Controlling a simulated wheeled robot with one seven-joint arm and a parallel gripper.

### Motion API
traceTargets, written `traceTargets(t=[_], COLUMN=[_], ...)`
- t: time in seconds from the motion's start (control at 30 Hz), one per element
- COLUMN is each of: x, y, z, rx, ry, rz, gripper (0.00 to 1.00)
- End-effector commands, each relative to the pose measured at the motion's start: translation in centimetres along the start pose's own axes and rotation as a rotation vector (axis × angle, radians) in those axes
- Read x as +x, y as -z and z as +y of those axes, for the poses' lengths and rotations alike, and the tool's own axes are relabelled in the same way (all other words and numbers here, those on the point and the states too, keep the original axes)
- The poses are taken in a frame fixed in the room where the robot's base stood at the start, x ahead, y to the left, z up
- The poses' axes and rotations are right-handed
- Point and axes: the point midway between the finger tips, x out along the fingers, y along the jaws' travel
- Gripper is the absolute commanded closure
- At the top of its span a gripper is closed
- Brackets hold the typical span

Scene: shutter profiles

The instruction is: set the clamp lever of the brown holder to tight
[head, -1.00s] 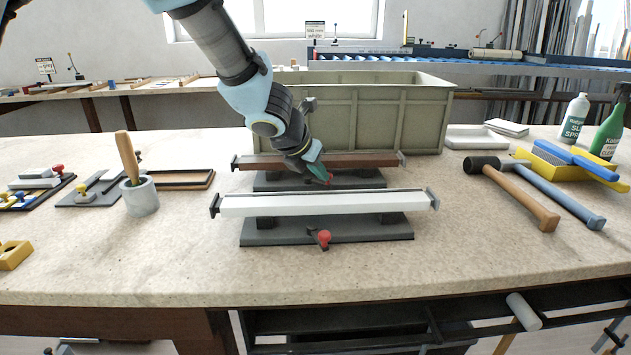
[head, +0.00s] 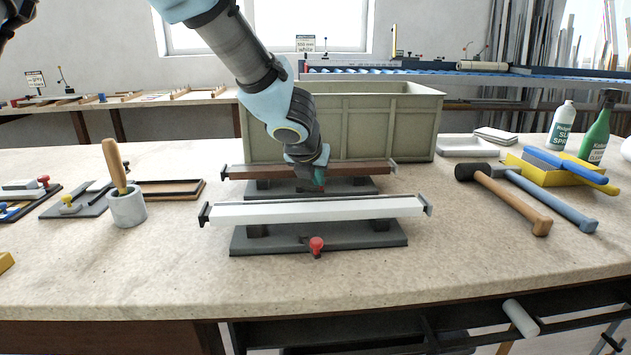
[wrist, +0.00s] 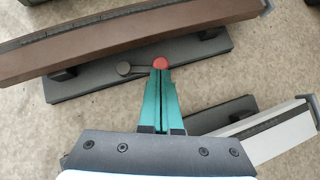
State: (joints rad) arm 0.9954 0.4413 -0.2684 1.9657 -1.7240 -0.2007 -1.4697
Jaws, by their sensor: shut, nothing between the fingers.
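The brown holder (head: 262,172) carries a brown profile on a dark base, behind the white one on the bench. In the wrist view the brown profile (wrist: 130,35) crosses the top. Its clamp lever (wrist: 140,68) is a dark arm on a round pivot, lying roughly along the base and ending in a red knob (wrist: 160,63). My gripper (wrist: 161,72) is shut and empty, its teal fingertips at the red knob; whether they touch it I cannot tell. In the head view my gripper (head: 319,180) hides the brown holder's lever.
The white profile's holder (head: 320,236), with its own red-knobbed lever (head: 316,245), stands in front. A green-grey crate (head: 400,120) stands close behind. A grey pot with a wooden handle (head: 127,207) is left; hammers (head: 520,205) lie right. The bench front is clear.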

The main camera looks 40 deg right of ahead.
Motion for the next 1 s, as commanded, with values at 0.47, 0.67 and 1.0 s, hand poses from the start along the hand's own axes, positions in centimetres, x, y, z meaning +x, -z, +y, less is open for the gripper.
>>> traceTargets(t=[0.47,0.67,1.0], x=[1.0,1.1,1.1], y=[-1.0,-1.2,-1.2], z=[-0.6,-0.6,-0.7], rx=[-0.115,-0.114,-0.113], ry=[-0.098,-0.097,-0.097], rz=[0.001,0.000,0.000], gripper=[1.00,1.00,1.00])
